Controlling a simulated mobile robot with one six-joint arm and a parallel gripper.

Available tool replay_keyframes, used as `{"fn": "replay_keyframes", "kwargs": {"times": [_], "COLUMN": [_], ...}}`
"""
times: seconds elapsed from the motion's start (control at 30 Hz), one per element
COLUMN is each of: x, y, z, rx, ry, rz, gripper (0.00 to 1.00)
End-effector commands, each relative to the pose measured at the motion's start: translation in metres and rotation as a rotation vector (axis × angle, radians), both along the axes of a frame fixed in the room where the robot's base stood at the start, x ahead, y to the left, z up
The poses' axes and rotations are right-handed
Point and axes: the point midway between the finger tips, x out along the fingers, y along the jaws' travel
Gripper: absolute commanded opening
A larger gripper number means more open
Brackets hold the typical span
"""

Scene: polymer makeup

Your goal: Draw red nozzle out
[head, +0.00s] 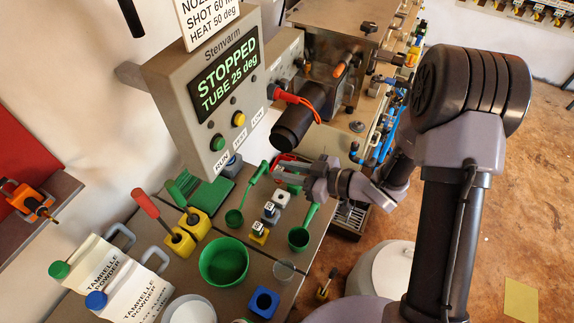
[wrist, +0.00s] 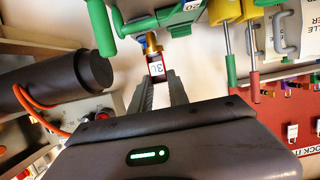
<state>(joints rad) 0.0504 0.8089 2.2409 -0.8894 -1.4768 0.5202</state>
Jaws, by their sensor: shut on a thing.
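My gripper (head: 284,174) is over the bench, just below the black cylinder of the machine, and it also shows in the wrist view (wrist: 160,82). It is shut on a small red block with a white numbered label, which looks like the red nozzle (wrist: 157,69). In the head view only bits of red show at the fingertips. A brass-coloured part shows right beyond the block in the wrist view. I cannot tell whether the block touches anything there.
The machine panel (head: 222,80) reads STOPPED, TUBE 25 deg. Powder containers (head: 97,265) stand at left.

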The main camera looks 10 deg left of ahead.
Motion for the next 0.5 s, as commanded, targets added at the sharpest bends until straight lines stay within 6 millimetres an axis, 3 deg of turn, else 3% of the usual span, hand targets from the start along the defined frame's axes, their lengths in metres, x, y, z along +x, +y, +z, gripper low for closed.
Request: {"fn": "replay_keyframes", "kwargs": {"times": [0.17, 0.5], "x": [0.000, -0.001], "y": [-0.002, -0.002], "z": [-0.006, -0.048], "rx": [0.001, 0.001], "ry": [0.002, 0.002], "rz": [-0.001, -0.001], "gripper": [0.00, 0.00]}}
